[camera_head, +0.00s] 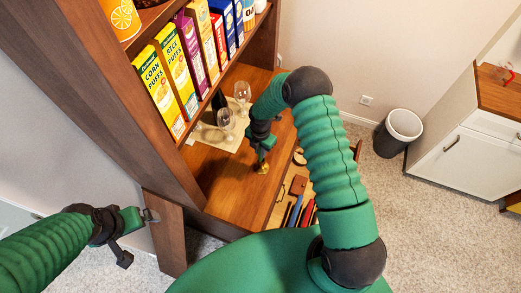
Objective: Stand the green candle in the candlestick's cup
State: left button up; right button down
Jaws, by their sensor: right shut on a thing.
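A small brass candlestick (262,168) stands on the wooden hutch counter. My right gripper (263,146) is right above it, pointing down and shut on the green candle (262,155). Only a thin green sliver of the candle shows between the gripper and the candlestick. The candle looks roughly upright. Its lower end is at or just above the cup, and I cannot tell whether it is inside. My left gripper (151,215) is at the left, beside the hutch's side panel and far from the candlestick. Its finger opening is too small to judge.
Wine glasses (242,92) stand on a pale mat (208,136) behind the gripper. Cereal boxes (158,90) line the shelf above. An open drawer with blue and red items (295,211) is in front. The counter left of the candlestick is clear.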

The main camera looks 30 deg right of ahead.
jog(key=shift+d+f, duration=0.1)
jog(key=shift+d, duration=0.05)
jog(key=shift+f+b, duration=0.3)
jog(key=shift+b, duration=0.05)
jog(key=shift+r, duration=0.1)
jog(key=shift+r, duration=0.25)
jog(key=shift+d, duration=0.15)
dwell(0.7)
jog(key=shift+f+b, duration=1.05)
jog(key=shift+f, duration=0.4)
dwell(0.4)
jog(key=c, duration=1.3)
grip_release()
